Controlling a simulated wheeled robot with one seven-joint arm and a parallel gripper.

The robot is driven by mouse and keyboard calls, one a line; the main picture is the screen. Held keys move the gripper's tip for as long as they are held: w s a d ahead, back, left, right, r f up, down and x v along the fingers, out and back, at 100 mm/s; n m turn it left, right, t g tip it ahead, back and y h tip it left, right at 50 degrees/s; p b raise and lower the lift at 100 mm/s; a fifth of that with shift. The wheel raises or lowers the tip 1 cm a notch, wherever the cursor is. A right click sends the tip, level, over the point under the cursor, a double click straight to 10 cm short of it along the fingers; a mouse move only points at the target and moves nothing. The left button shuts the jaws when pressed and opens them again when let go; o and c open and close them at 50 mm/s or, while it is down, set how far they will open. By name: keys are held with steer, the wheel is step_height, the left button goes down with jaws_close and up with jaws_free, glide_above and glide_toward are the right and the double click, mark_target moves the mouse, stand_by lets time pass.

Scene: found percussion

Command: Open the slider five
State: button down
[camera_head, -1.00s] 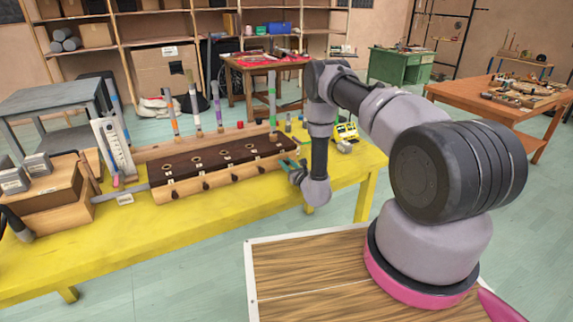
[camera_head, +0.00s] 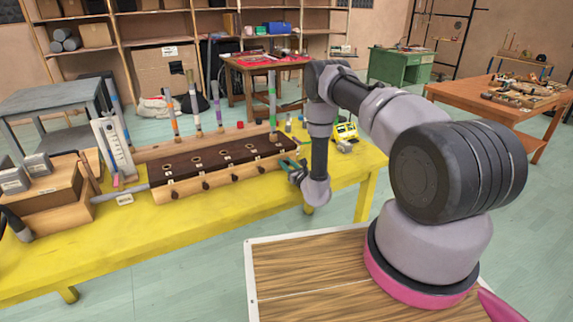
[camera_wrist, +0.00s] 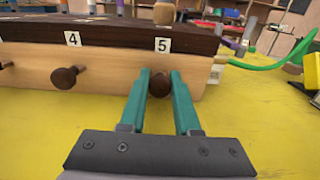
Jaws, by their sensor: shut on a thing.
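The slider-five knob (camera_wrist: 159,84) is a round dark brown knob on the front of a wooden box (camera_head: 222,172), below the label "5" (camera_wrist: 163,45). My gripper (camera_wrist: 159,80) has its teal fingers on either side of this knob in the wrist view, shut on it. In the head view my gripper (camera_head: 291,165) is at the right end of the box. The slider-four knob (camera_wrist: 68,77) sits to the left under the label "4" (camera_wrist: 72,39). The shaft behind the slider-five knob is hidden.
The box stands on a yellow table (camera_head: 140,240). A yellow device (camera_head: 346,131) and a green cable (camera_wrist: 262,66) are on the right. Coloured upright tubes (camera_head: 272,98) stand behind the box. The table in front of the box is clear.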

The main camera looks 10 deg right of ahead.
mark_target(287, 164)
stand_by(0.4)
steer(key=shift+v, duration=1.45)
steer(key=c, duration=0.6)
jaws_free()
steer(key=shift+c, duration=0.2)
steer(key=v, duration=1.1)
steer(key=shift+w+r, duration=0.1)
